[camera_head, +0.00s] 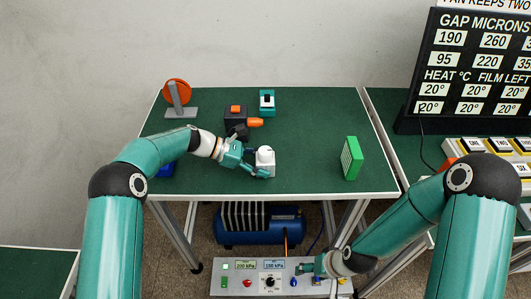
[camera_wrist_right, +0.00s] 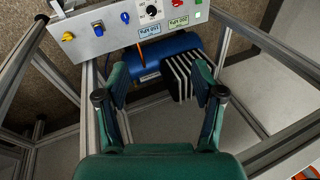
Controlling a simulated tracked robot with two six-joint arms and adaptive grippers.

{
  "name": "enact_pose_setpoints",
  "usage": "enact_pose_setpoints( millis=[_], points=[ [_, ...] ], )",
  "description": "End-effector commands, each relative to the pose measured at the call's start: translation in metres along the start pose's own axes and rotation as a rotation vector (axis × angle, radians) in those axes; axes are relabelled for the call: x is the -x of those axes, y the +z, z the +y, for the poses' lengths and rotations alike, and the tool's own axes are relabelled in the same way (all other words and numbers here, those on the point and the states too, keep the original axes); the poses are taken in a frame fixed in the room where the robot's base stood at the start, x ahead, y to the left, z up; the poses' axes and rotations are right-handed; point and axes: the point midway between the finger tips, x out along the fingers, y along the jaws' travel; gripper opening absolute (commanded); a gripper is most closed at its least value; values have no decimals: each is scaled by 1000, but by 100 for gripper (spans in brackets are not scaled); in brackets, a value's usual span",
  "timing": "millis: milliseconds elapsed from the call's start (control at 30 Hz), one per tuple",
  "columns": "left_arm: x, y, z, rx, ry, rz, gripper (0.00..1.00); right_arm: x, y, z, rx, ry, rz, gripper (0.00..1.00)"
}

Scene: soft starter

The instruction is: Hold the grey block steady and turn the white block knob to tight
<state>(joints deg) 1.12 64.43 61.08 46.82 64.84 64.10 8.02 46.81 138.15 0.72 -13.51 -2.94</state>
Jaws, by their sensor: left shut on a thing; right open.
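A pale grey-white block (camera_head: 264,170) with a rounded white knob (camera_head: 265,155) on top stands on the green table. My left gripper (camera_head: 262,165) is shut on this block from its left side; the fingers hide part of it. I cannot tell where the knob points or read any mark on it. My right gripper (camera_head: 308,268) is low, in front of the table and far from the block. In the right wrist view my right gripper (camera_wrist_right: 160,78) is open, with nothing between its fingers.
A grey control box (camera_head: 265,283) with knobs and a blue compressor (camera_head: 258,226) are below the table. On the table (camera_head: 310,120) are a green block (camera_head: 351,158), an orange wheel on a stand (camera_head: 178,93), a dark orange-tipped device (camera_head: 236,117) and a teal switch (camera_head: 267,102).

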Motion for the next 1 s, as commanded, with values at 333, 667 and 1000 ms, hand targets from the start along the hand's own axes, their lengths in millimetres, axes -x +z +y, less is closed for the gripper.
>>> enact_pose_setpoints(
  millis=[333, 667, 1000],
  points=[
    [0, 0, 0, -1, 1, 1, 39, 144, -157, -44, 201, -18, 287, 68],
    [0, 0, 0, -1, 0, 0, 39, 258, -213, -89, 467, -83, 378, 68],
    [-1, 0, 0, -2, 0, 0, 39, 232, -230, -121, 832, -285, 308, 68]
  ],
)
